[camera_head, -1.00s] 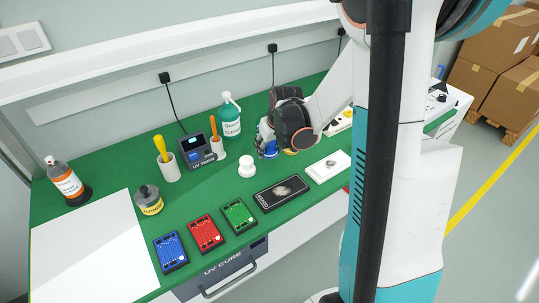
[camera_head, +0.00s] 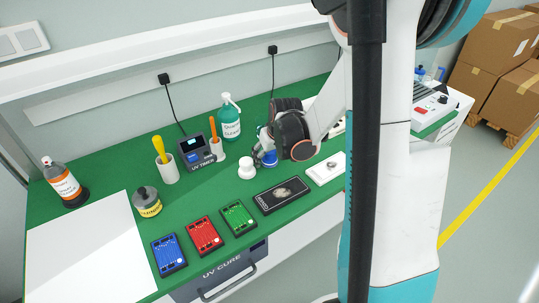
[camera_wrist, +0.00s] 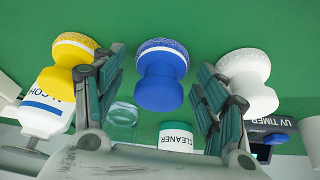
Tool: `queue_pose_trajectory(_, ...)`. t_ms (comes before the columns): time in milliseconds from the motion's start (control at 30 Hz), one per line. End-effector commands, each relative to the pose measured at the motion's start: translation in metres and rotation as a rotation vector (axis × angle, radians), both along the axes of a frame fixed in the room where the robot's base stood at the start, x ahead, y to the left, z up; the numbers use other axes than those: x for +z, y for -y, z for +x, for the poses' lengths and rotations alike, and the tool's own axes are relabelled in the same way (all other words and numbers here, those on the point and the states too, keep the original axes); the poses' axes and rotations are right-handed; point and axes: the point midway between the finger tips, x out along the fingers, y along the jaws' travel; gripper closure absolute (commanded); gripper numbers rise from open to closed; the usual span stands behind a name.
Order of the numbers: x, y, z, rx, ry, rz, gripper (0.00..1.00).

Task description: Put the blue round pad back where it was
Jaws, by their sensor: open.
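The blue round pad (camera_head: 269,158) stands on the green bench, partly hidden by my gripper (camera_head: 272,148) in the head view. In the wrist view the blue pad (camera_wrist: 161,75) has a knob-like body and a wider round end. It lies between the two spread fingers of my open gripper (camera_wrist: 160,68), with a visible gap on each side. A white round pad (camera_wrist: 247,80) is just right of the right finger, and a yellow one (camera_wrist: 72,52) just left of the left finger. The white pad also shows in the head view (camera_head: 246,168); the yellow one is hidden there.
A white sheet (camera_head: 85,255) covers the left.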

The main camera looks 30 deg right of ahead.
Motion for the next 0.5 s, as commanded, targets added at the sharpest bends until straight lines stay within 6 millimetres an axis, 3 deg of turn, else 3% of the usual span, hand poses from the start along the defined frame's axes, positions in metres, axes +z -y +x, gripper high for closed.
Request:
queue_pose_trajectory(167,0.008,0.000,-0.001,0.000,0.000,0.000,0.34)
queue_pose_trajectory(500,0.070,-0.003,-0.026,0.000,0.000,0.000,0.34)
